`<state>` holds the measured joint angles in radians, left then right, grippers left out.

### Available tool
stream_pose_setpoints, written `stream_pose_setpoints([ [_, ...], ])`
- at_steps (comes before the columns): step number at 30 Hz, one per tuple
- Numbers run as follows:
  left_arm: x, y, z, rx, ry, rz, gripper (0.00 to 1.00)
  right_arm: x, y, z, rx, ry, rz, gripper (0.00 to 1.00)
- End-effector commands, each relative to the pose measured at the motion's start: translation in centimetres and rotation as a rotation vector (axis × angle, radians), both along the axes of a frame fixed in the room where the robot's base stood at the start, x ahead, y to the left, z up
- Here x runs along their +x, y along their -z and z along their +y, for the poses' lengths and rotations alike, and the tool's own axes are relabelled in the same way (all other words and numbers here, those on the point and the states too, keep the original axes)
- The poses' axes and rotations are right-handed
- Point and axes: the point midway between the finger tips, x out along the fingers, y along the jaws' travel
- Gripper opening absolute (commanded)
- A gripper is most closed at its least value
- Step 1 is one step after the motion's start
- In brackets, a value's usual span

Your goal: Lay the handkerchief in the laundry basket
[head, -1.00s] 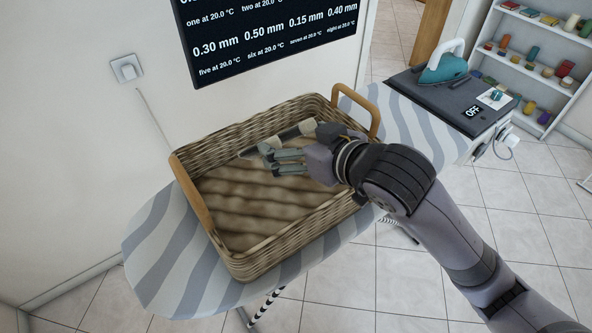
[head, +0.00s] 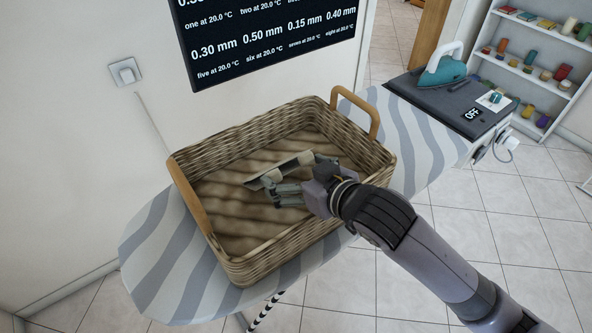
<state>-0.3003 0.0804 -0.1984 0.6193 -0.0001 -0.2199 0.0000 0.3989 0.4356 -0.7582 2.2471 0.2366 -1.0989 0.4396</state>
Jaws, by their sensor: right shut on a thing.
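The wicker laundry basket (head: 253,268) stands on the ironing board and has wooden handles at both ends. My right gripper (head: 273,190) reaches in over the basket's front right wall. It is shut on the handkerchief (head: 285,167), a beige-grey strip with a pale edge. The handkerchief shows just behind the fingers, over the inside of the basket. The fingers hide part of it, and I cannot tell whether it touches the basket floor. My left gripper is not in view.
The striped ironing board (head: 165,265) has a teal iron (head: 443,68) on a dark rest at its far right end, beside an "OFF" sign. A wall screen (head: 265,40) hangs behind the basket. A shelf (head: 535,60) of spools stands at upper right.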

Motion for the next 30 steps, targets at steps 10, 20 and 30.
stream_pose_setpoints([
  [10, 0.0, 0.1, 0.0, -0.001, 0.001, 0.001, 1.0, 0.0, 0.9, 0.0, -0.001, 0.0, -0.001, 0.61],
  [20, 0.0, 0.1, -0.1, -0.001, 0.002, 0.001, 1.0, 0.0, 0.9, 0.0, -0.001, 0.0, -0.001, 1.0],
  [30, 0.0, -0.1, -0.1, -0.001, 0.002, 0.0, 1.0, -0.2, -0.7, -0.2, 0.001, 0.0, -0.003, 1.0],
])
